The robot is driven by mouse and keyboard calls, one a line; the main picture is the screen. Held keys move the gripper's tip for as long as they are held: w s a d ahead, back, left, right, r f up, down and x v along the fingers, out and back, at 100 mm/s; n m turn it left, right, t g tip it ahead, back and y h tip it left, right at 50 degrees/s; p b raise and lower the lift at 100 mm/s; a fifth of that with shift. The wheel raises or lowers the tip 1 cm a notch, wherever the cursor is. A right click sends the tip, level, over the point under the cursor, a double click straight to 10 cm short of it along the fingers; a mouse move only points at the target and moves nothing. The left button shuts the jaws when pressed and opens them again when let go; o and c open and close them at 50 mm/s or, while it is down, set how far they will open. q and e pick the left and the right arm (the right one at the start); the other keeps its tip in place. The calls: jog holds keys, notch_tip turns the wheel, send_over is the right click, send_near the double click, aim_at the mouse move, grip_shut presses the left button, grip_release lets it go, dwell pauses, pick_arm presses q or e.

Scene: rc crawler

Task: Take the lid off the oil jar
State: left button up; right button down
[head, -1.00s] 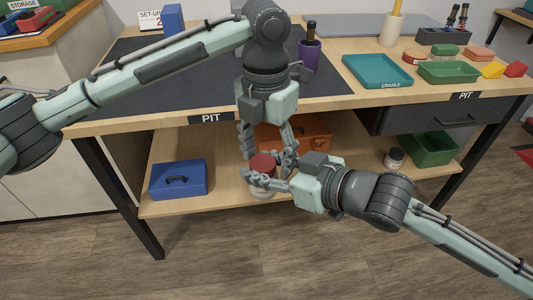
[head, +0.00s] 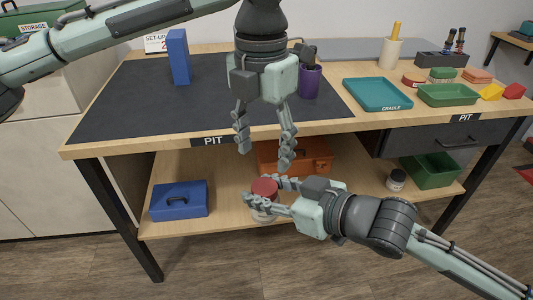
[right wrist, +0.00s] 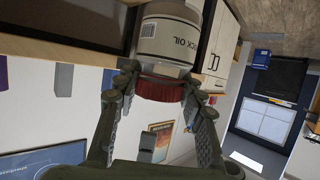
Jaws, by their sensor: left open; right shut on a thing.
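The oil jar (head: 262,217) is pale with a red lid (head: 264,187) on top, in front of the lower shelf in the head view. I cannot tell whether the jar touches the shelf.
An orange toolbox (head: 310,156) stands on the shelf behind. The tabletop holds a purple cup (head: 310,83) and teal tray (head: 377,94).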

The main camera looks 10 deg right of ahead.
aim_at(264, 186)
pick_arm(q)
notch_tip(264, 186, down, 8)
jog(key=shift+r, duration=0.2)
jog(key=shift+c, duration=0.3)
jog(key=c, duration=1)
jog(key=o, duration=1.1)
jog(key=shift+o, duration=0.2)
jog(key=shift+r, duration=0.15)
